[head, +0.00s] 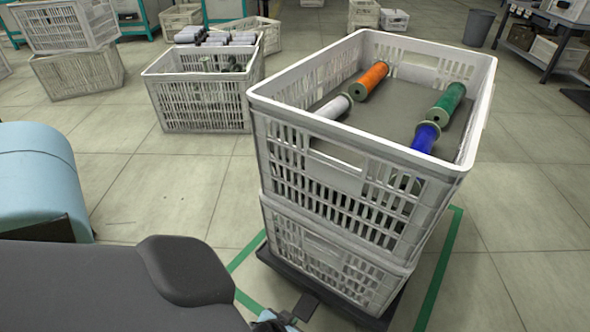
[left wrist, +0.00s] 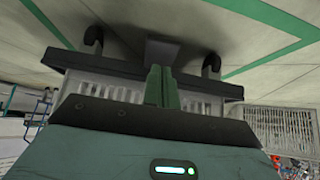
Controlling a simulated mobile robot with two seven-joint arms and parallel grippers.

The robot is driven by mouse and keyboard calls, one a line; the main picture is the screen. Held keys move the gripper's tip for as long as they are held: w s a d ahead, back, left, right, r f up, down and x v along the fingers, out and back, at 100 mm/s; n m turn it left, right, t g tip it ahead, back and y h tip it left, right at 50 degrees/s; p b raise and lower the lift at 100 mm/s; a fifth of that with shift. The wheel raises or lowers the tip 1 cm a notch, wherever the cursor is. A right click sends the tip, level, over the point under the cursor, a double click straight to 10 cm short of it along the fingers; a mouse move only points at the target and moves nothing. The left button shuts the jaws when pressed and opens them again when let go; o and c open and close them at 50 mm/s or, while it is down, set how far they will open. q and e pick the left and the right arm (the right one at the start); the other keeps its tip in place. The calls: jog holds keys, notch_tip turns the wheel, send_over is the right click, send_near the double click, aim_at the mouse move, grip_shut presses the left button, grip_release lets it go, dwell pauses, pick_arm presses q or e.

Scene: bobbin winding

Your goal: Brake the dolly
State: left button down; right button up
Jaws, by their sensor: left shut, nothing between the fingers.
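The black dolly (head: 345,313) stands on the floor under two stacked grey crates (head: 330,180). A small dark pedal (head: 306,304) juts from its near side. In the left wrist view the dolly (left wrist: 62,60) shows upside down, with dark casters (left wrist: 93,40) and the grey pedal plate (left wrist: 161,50) between them. My left gripper (head: 283,320) is low beside the pedal, partly cut off by the frame's bottom edge. Its green fingers (left wrist: 158,86) are shut together and empty, overlapping the pedal's edge in the wrist view; I cannot tell whether they touch it. My right gripper is not in view.
The top crate holds orange, white, green and blue bobbins. Green floor tape (head: 440,262) surrounds the dolly. Another crate (head: 200,105) with bobbins stands behind left, and more crates (head: 75,75) are further left. A light blue rounded object (head: 35,180) is at the left edge.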

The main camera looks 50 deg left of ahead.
pick_arm(q)
jog(key=s+d+r+p, duration=0.1)
jog(key=s+r+p, duration=0.1)
jog(key=s, duration=0.3)
jog(key=shift+s+d+r, duration=0.25)
jog(key=shift+d+r, duration=0.05)
jog(key=shift+r, duration=0.4)
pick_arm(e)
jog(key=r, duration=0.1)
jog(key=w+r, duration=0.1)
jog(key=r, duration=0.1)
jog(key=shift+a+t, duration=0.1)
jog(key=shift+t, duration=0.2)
